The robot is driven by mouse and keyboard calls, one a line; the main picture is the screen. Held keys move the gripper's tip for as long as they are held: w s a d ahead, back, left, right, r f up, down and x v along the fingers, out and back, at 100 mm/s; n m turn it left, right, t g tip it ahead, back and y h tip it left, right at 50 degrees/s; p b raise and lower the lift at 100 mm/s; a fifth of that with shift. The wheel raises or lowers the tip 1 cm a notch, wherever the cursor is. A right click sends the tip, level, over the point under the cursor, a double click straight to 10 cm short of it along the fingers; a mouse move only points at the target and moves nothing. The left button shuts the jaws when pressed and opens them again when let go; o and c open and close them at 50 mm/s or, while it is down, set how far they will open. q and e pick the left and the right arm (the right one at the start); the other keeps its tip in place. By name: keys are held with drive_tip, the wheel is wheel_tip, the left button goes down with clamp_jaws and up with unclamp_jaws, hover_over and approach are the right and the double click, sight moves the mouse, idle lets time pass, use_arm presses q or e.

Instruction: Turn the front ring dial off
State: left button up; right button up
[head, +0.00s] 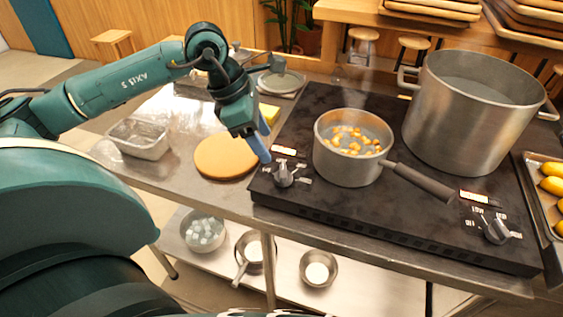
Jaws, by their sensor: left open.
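A black cooktop (310,215) lies on the steel table and carries two dark dials with grey knobs. One dial (283,174) is at its left front corner, and the other dial (495,229) is at its right front. Small printed labels surround each dial, but the settings are too small to read. My left gripper (263,152) points down at the cooktop's left edge, just up and left of the left dial, apparently apart from it. Its blue fingertip shows; the other finger is mostly hidden. It holds nothing visible. My right gripper is out of view.
A saucepan (340,167) with orange pieces stands right of the left dial, its handle extending toward the right dial. A large pot (455,130) stands behind. A round wooden board (222,160) and metal tray (139,139) lie left. A tray of yellow items is far right.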

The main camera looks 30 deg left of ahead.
sight(282, 170)
use_arm(q)
drive_tip(key=x, duration=0.7)
drive_tip(key=shift+w+d+f+p, duration=0.1)
drive_tip(key=shift+d+f+p, duration=0.05)
drive_tip(key=shift+p, duration=0.25)
drive_tip(key=shift+w+d+f, duration=0.15)
drive_tip(key=shift+f, duration=0.3)
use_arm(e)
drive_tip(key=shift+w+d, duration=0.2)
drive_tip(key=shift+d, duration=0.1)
use_arm(q)
drive_tip(key=c, duration=1)
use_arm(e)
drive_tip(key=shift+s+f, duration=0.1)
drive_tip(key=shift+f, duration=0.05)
